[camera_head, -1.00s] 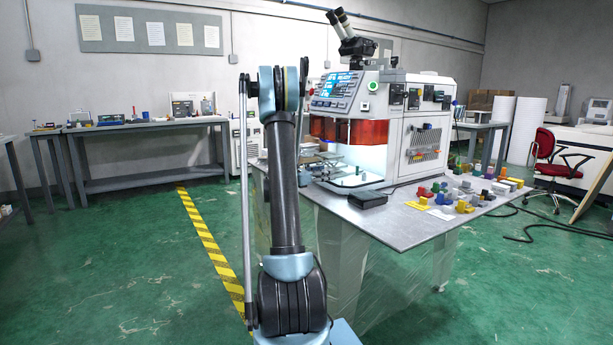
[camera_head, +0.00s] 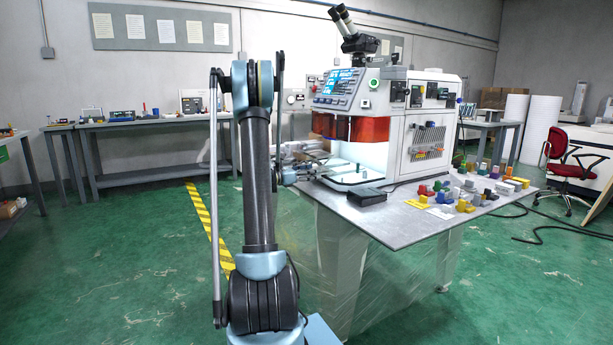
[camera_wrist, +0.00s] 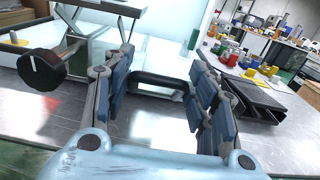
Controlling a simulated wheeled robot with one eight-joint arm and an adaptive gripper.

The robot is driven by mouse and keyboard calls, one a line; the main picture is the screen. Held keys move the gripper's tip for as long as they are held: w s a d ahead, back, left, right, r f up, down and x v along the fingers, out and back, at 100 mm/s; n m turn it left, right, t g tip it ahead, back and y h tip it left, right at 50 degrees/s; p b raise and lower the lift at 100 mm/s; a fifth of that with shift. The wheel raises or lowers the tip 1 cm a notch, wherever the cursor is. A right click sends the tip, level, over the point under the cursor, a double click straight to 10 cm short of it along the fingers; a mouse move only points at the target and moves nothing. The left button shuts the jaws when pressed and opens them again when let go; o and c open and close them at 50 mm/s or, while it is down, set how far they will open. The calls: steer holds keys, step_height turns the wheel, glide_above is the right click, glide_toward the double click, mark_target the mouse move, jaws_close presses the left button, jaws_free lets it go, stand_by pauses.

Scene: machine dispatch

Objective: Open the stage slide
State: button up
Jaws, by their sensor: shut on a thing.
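The stage slide is the pale plate (camera_head: 340,182) at the bottom of the lit bay of the white machine (camera_head: 399,147). It also shows in the wrist view as a bright plate (camera_wrist: 172,62) with a dark handle (camera_wrist: 160,86) at its front. My gripper (camera_wrist: 162,76) is shut on this handle, with blue-padded fingers on its left and right. A small green cylinder (camera_wrist: 193,39) stands upright on or just behind the plate.
A black box (camera_wrist: 245,94) lies right of my gripper, and a round black knob (camera_wrist: 41,69) sticks out at left. Several coloured blocks (camera_head: 450,198) cover the right side of the metal table (camera_head: 392,222).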

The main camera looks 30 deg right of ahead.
steer(key=o, duration=1.3)
steer(key=shift+s+d, duration=0.1)
steer(key=shift+s, duration=0.3)
steer(key=shift+c, duration=0.2)
steer(key=shift+w, duration=0.15)
steer(key=shift+w, duration=0.1)
steer(key=a, duration=1.2)
